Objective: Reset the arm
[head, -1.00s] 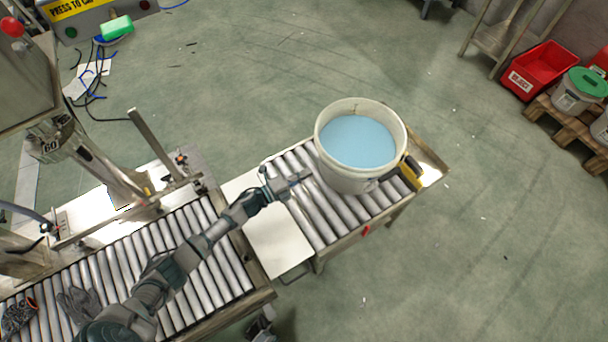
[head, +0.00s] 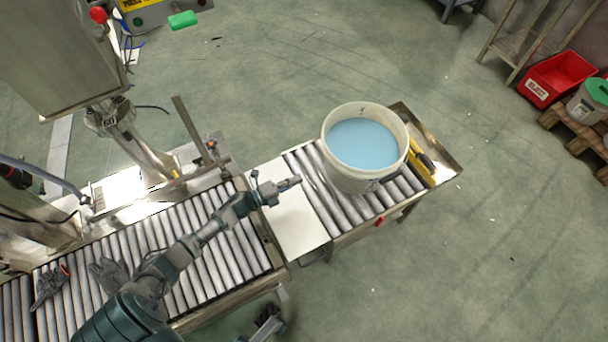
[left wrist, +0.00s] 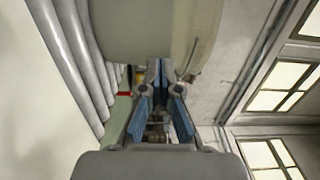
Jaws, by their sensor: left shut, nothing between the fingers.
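My left arm reaches from the bottom left over the roller conveyor in the head view. My left gripper (head: 292,183) is shut and empty, a little to the left of a white bucket (head: 340,175) filled with blue liquid. In the left wrist view the closed fingers (left wrist: 160,75) point toward the pale wall of the bucket (left wrist: 150,30). I cannot tell whether the fingertips touch it. The bucket stands upright on the rollers of the right-hand conveyor section (head: 325,212). My right gripper is not in view.
A white plate (head: 297,232) bridges the two conveyor sections. Grey gloves (head: 50,287) lie on the left rollers (head: 200,265). A metal machine column (head: 130,140) stands at left. A yellow-and-black tool (head: 422,163) lies beyond the bucket. A red crate (head: 558,78) is at the far right.

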